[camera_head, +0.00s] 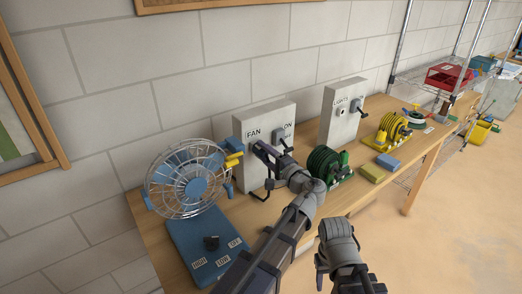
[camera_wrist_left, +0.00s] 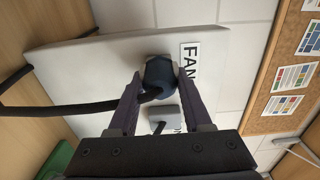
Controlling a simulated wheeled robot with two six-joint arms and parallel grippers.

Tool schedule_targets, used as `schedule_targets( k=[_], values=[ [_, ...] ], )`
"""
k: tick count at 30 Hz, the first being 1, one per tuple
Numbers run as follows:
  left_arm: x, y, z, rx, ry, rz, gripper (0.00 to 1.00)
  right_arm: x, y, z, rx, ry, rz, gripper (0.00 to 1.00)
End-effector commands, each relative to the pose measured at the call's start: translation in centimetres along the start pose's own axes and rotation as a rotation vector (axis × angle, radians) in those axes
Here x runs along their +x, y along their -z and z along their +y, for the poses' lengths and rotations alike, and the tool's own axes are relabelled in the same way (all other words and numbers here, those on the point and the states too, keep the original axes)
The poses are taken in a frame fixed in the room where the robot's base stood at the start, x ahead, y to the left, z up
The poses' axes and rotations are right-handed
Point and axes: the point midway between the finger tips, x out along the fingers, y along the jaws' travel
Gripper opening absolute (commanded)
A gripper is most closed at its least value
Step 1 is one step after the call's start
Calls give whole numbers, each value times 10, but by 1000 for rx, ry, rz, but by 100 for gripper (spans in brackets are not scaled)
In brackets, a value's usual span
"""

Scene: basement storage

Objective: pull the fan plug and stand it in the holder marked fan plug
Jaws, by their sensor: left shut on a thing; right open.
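The fan plug (camera_wrist_left: 158,76) is a dark blue body with a black cord, in front of the white panel marked FAN (camera_head: 240,165). My left gripper (camera_head: 262,153) is shut on it, one finger on each side, as the left wrist view (camera_wrist_left: 158,88) shows. I cannot tell whether the plug is seated in its socket. The blue wire-caged fan (camera_head: 190,178) stands left of the panel on the bench. My right gripper (camera_head: 347,278) is low in the head view, open and away from the bench items. I cannot make out a holder marked fan plug.
A lever switch (camera_head: 285,138) is on the FAN panel. Right of it are a green cord reel (camera_head: 324,165), the LIGHTS panel (camera_head: 342,118), a yellow reel (camera_head: 391,130), and yellow (camera_head: 371,172) and blue (camera_head: 388,161) blocks. The bench's front strip (camera_head: 340,200) is partly clear.

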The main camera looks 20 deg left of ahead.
Motion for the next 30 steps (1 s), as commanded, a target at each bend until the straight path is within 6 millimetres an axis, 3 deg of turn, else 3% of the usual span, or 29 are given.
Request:
schedule_targets(
  k=[1, 8, 30],
  values=[
    [0, 0, 0, 0, -1, 0, 25, 0, 0, 0, 0, 0, 0, 50],
    [0, 0, 0, 0, -1, 0, 0, 0, 0, 0, 0, 0, 0, 50],
    [-6, 0, 0, 0, -1, 0, 0, 0, 0, 0, 0, 0, 0, 50]
  ],
)
